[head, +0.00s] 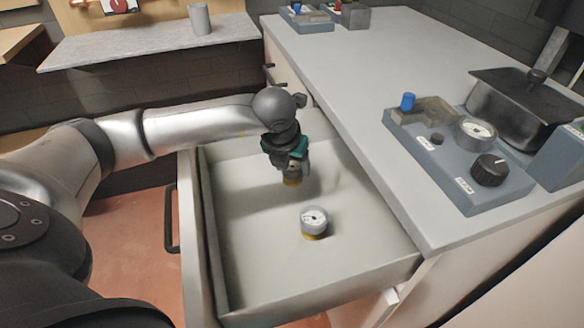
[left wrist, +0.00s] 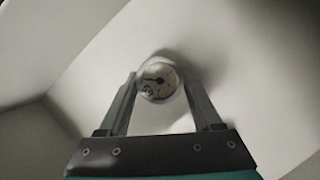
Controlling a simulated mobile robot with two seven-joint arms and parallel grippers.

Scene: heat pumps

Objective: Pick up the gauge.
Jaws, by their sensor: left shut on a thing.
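My left gripper (head: 291,172) reaches down into the open drawer (head: 262,285) and is shut on a gauge. In the left wrist view the round pale dial of the held gauge (left wrist: 158,82) sits between the fingertips. A second gauge (head: 314,221), with a white dial, grey rim and yellowish base, stands upright in the drawer, nearer the front of the picture and apart from the gripper. My right gripper is not in view.
Right of the drawer, the grey counter (head: 350,75) bears a blue-grey panel (head: 455,185) with another gauge (head: 476,130), a black knob (head: 489,169) and a blue valve handle (head: 407,101). A grey cup (head: 200,19) stands on a shelf (head: 150,42). The drawer walls surround the gripper.

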